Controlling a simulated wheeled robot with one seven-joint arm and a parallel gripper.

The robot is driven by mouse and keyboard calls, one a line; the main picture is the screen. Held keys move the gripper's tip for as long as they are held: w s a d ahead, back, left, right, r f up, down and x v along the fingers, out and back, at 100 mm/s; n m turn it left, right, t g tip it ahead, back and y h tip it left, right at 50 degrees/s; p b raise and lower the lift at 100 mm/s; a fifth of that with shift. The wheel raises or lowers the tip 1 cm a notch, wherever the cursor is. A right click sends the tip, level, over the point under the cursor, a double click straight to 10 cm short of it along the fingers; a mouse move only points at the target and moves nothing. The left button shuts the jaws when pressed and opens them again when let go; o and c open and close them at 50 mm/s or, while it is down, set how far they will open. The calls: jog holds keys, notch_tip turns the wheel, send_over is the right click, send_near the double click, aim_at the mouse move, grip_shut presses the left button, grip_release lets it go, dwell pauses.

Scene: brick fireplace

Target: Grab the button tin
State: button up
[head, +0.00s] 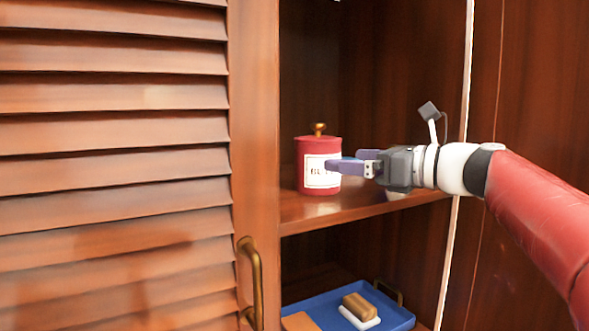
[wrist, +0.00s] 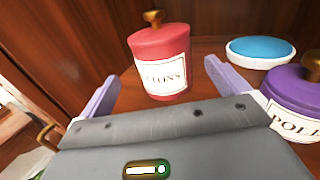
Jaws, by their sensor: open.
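The button tin (head: 311,153) is a red canister with a brass knob and a white label, standing upright on the cupboard shelf. In the wrist view the tin (wrist: 161,48) stands ahead of my gripper, its label ending in "TONS". My gripper (head: 335,168) reaches in from the right at about the tin's height, its fingers overlapping the label in the head view. In the wrist view my gripper (wrist: 158,84) is open, with one purple finger to each side of the tin's lower part. I cannot tell whether either finger touches it.
A purple canister (wrist: 296,98) labelled "POLI…" stands close right of my right finger. A white dish with a blue top (wrist: 260,52) lies behind it. A louvred door (head: 115,150) with a brass handle (head: 252,280) is at left. A blue tray (head: 392,318) holding a brush (head: 360,308) is below.

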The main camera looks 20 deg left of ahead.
aim_at(319, 152)
jog(key=x, duration=0.5)
jog(key=p+x, duration=0.1)
jog(key=x, duration=0.2)
jog(key=shift+w+r, duration=0.2)
jog(key=shift+r, duration=0.2)
jog(key=shift+c, duration=0.3)
jog(key=c, duration=1.9)
